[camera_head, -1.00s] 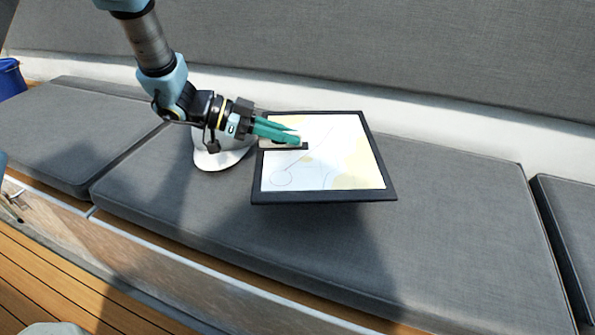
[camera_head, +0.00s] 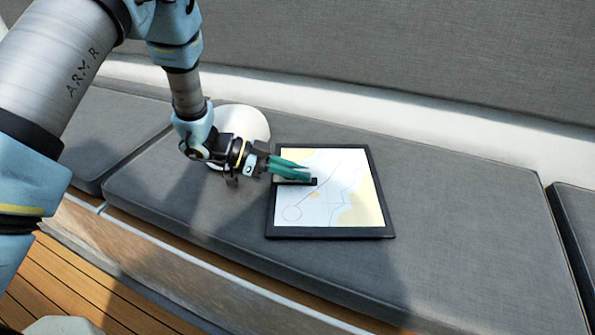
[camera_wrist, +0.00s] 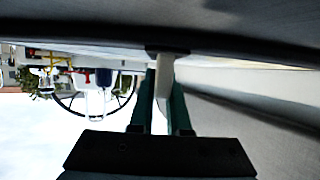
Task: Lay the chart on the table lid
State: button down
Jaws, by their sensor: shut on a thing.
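The chart (camera_head: 345,200) is a flat dark-framed board with a white and yellow map face. In the head view it is face up over the grey bench cushion; I cannot tell whether it touches the cushion. My gripper (camera_head: 296,172) has green fingers and is shut on the chart's left edge, near a small black piece. In the wrist view the fingers (camera_wrist: 160,105) hold a pale strip, and the chart's dark edge (camera_wrist: 170,48) runs across above them. I cannot make out the table lid in these frames.
A white cap-like object (camera_head: 243,122) rests on the cushion behind my gripper. The grey cushion (camera_head: 465,215) is clear to the right of the chart. The backrest (camera_head: 400,45) rises behind. A steering wheel (camera_wrist: 70,103) shows far off in the wrist view.

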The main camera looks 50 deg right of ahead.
jog(key=c, duration=1.3)
grip_release()
jog(key=shift+f, duration=0.15)
jog(key=shift+c, duration=0.2)
jog(key=o, duration=0.5)
jog(key=shift+c, duration=0.2)
jog(key=shift+r, duration=0.2)
jog(key=v, duration=1.2)
